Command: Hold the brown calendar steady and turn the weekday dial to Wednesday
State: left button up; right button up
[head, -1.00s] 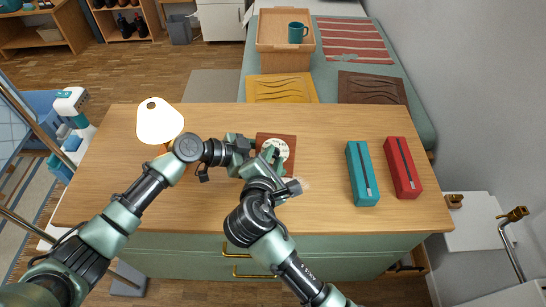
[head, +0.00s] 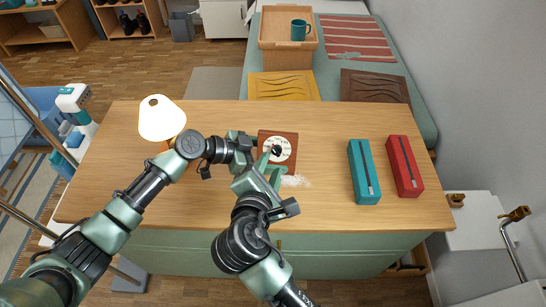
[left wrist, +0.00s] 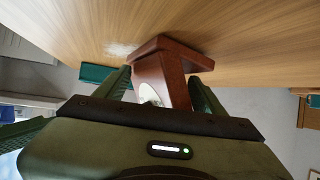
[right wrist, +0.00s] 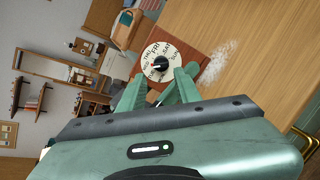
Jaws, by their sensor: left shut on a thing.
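The brown calendar (head: 291,138) stands on the table, with a round white weekday dial (head: 284,145) and a dark central knob. My left gripper (head: 255,148) is shut on the calendar's left side; in the left wrist view the brown calendar (left wrist: 172,72) sits between its fingers. In the right wrist view the dial (right wrist: 168,47) shows weekday names, FRI and SAT among them. The knob (right wrist: 160,63) has a red mark towards the left labels; which day it marks is too small to tell. My right gripper (right wrist: 163,77) is open just in front of the knob, apparently empty.
A lamp (head: 161,118) stands left on the table (head: 330,215). A teal case (head: 363,172) and a red case (head: 404,165) lie to the right. A whitish patch (head: 296,181) lies in front of the calendar. The table between patch and cases is clear.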

pick_arm(q)
jog(key=shift+s+f, duration=0.1)
jog(key=shift+f, duration=0.1)
pick_arm(e)
jog(key=v, duration=0.6)
pick_arm(q)
jog(key=o, duration=1)
jog(key=shift+o, duration=0.2)
pick_arm(e)
jog(key=shift+d, duration=0.1)
pick_arm(q)
jog(key=shift+r, duration=0.1)
